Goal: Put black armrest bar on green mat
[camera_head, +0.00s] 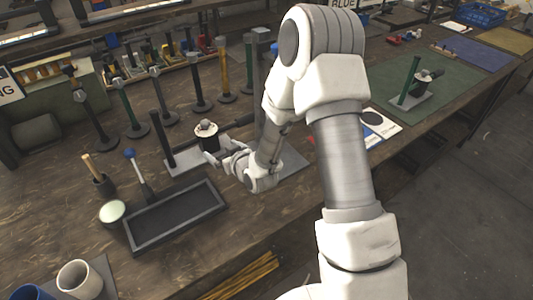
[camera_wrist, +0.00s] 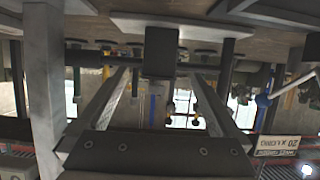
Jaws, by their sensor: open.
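A black horizontal bar (camera_head: 238,121), which may be the armrest bar, runs behind my gripper near a black cylinder (camera_head: 208,142) with a pale knob. A black upright post (camera_head: 161,138) stands beside it on a grey plate (camera_head: 182,168). My gripper (camera_head: 224,156) is low over the bench, close to the black cylinder; whether it touches cannot be told. In the wrist view my gripper (camera_wrist: 162,80) is open, with a black block (camera_wrist: 160,52) showing between and beyond its fingers. The green mat (camera_head: 450,88) lies at right and bears a green post (camera_head: 408,78) with a grey base.
Several posts on round bases, including a yellow one (camera_head: 222,68), stand behind. A white card (camera_head: 381,126) lies before the mat. Much of the mat is bare.

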